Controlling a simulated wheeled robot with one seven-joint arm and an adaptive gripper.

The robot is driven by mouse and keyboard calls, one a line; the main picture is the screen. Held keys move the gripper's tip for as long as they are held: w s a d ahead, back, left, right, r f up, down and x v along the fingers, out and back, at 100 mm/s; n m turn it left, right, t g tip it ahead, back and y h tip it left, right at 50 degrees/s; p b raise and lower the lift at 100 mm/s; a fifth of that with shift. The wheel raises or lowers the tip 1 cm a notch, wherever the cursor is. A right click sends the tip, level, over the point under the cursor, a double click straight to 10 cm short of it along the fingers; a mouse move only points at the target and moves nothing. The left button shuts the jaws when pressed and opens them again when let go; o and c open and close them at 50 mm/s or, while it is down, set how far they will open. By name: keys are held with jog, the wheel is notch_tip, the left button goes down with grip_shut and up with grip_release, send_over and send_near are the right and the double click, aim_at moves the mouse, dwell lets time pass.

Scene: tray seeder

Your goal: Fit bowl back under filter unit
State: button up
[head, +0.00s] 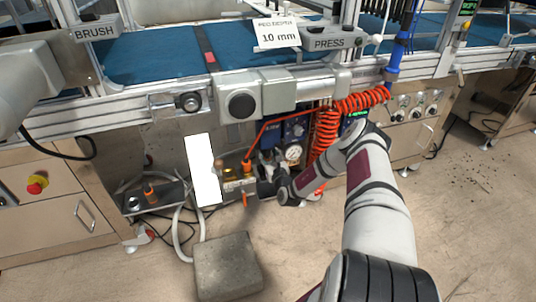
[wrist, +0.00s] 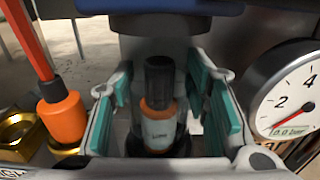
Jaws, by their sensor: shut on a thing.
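My gripper (head: 262,190) is low at the machine's front, beside the air unit. In the wrist view its teal-padded fingers (wrist: 165,115) are spread apart around the bowl and shut on it. The bowl's outline is hard to make out between the pads. The filter unit (wrist: 160,22), with a blue body and dark grey lower collar, is directly above the fingers. Whether the bowl touches the collar cannot be told.
A pressure gauge (wrist: 290,100) reading 0.0 bar is close right of the fingers. An orange-capped fitting (wrist: 62,118) and a brass ring (wrist: 18,135) are close left. Red coiled hose (head: 325,135) hangs nearby. A white panel (head: 201,168) and grey block (head: 227,266) stand left.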

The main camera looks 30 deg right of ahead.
jog(key=o, duration=1.2)
jog(key=shift+o, duration=0.2)
jog(key=shift+s, duration=0.1)
jog(key=v, duration=1.2)
